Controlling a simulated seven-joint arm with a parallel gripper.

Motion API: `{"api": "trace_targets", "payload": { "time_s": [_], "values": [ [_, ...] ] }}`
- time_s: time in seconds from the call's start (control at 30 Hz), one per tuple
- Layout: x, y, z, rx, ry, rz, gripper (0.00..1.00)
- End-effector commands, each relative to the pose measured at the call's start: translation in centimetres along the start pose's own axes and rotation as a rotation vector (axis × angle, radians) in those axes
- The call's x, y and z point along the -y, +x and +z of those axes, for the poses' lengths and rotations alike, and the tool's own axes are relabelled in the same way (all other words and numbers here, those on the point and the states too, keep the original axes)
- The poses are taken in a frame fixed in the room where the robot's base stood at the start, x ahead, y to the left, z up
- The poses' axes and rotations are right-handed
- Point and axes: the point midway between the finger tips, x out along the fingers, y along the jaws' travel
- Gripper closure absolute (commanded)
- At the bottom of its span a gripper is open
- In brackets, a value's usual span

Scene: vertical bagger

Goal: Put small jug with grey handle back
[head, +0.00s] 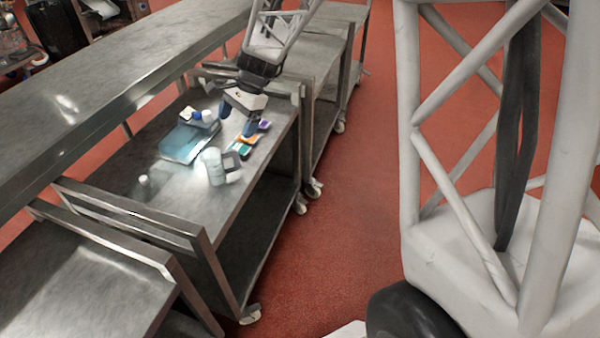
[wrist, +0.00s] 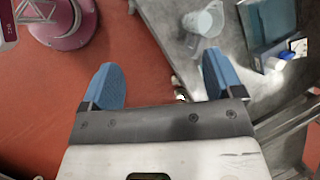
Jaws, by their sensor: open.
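The small jug (head: 214,168) is pale and translucent with a grey handle (head: 233,161) on its right side. It stands upright on the upper shelf of the steel cart (head: 190,205) in the head view. My gripper (head: 236,124) is open above the cart's far right part, behind the jug in the picture and apart from it. In the wrist view, the jug (wrist: 208,20) shows at the top, beyond the right fingertip. The two blue fingers of my gripper (wrist: 160,58) are spread with nothing held between them.
A blue flat box (head: 185,143) lies left of the jug, with a blue-capped item (head: 198,116) behind it. Coloured packs (head: 243,147) lie near the jug's handle. A small white object (head: 144,180) stands nearer. A raised steel shelf (head: 110,75) runs along the left.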

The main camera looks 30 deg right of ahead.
Motion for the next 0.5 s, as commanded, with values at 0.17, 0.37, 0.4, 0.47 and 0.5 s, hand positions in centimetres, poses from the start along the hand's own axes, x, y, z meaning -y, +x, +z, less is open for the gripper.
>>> {"api": "trace_targets", "payload": {
  "time_s": [0.17,0.37,0.4,0.47,0.5],
  "values": [
    [-3.4,-2.5,3.3,-0.063,-0.159,0.019,0.14],
    [-7.5,-4.8,6.5,-0.134,-0.336,0.049,0.14],
    [-8.3,-5.2,7.1,-0.148,-0.370,0.055,0.14],
    [-9.6,-5.8,7.9,-0.170,-0.423,0.065,0.14],
    [-10.5,-6.1,8.5,-0.184,-0.458,0.074,0.14]
  ]
}}
